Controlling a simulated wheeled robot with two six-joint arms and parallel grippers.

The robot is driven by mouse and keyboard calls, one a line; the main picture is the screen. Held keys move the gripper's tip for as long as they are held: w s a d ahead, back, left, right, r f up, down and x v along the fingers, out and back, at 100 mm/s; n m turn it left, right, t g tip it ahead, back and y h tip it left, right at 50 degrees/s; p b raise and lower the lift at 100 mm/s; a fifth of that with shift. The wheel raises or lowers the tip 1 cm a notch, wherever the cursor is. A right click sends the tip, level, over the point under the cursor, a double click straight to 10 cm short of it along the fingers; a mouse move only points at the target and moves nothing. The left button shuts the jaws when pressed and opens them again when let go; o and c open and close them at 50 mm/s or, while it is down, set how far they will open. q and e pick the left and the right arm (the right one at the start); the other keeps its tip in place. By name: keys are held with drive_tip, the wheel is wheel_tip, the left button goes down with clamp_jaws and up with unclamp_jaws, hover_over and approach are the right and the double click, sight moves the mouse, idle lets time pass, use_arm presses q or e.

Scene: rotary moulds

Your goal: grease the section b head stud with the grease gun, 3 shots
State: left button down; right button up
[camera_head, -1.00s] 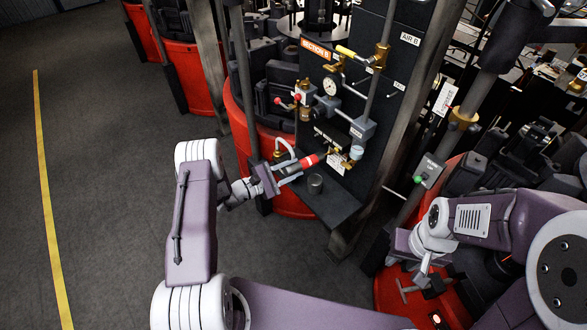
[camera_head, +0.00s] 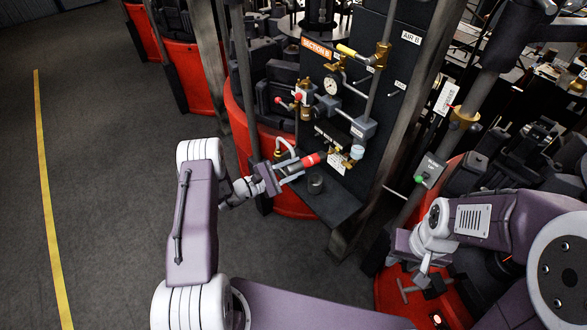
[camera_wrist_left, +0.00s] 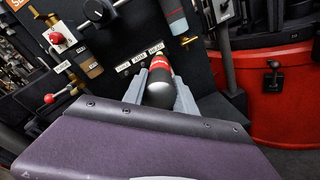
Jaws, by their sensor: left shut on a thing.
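The grease gun (camera_head: 311,160), a dark cylinder with a red front part, is in my left gripper (camera_head: 281,172). The left fingers are shut around its body. In the left wrist view the grease gun (camera_wrist_left: 159,84) lies between both fingers and points at the black panel. In the head view its front end is close to small brass fittings (camera_head: 342,153) low on the section B panel (camera_head: 350,105). I cannot tell whether it touches one, or which is the head stud. My right gripper (camera_head: 422,272) is low at the right; its fingers are too unclear to judge.
An orange section B sign (camera_head: 317,48) and a gauge (camera_head: 332,84) are above. A dark cup (camera_head: 315,183) stands on a shelf (camera_head: 335,208) below the panel. Red-knobbed valves (camera_wrist_left: 56,38) and hanging bottles are close by. The floor at left is clear.

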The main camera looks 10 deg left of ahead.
use_arm(q)
drive_tip(key=shift+s+a+r, duration=0.1)
drive_tip(key=shift+a, duration=0.05)
drive_tip(key=shift+s+d+f+p+v, duration=0.1)
drive_tip(key=shift+p+v, duration=0.1)
drive_tip(key=shift+v, duration=1.05)
drive_tip(key=shift+s+d+f+p+v, duration=0.1)
drive_tip(key=shift+p+v, duration=0.05)
drive_tip(key=shift+v, duration=1.1)
drive_tip(key=shift+s+d+f+p+v, duration=0.1)
drive_tip(key=shift+p+v, duration=0.1)
drive_tip(key=shift+v, duration=1.05)
